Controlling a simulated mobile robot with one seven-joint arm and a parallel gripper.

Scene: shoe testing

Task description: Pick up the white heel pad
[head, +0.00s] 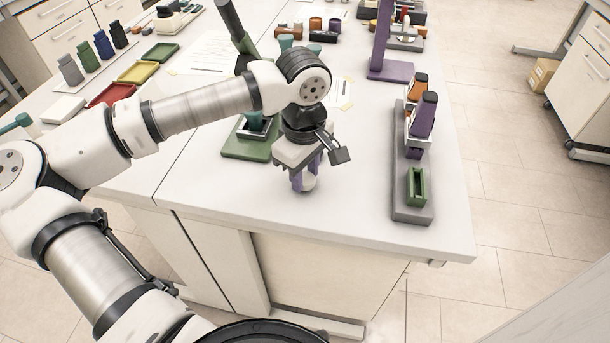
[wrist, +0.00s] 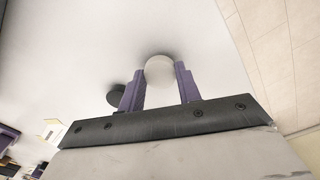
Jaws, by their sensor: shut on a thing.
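The white heel pad (wrist: 159,70) is a round white piece between the two purple fingers of my gripper (wrist: 160,84) in the wrist view. My gripper is shut on it. In the head view my gripper (head: 305,184) is low over the front part of the white bench, and the pad (head: 309,183) shows partly between and behind the fingers. I cannot tell whether the pad touches the bench top.
A dark round piece (wrist: 117,96) lies beside the left finger. A grey rack (head: 412,202) with a green holder (head: 417,187) and purple and orange items stands to the right. A green-based stand (head: 246,148) is behind-left of my gripper. The bench's front edge is close.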

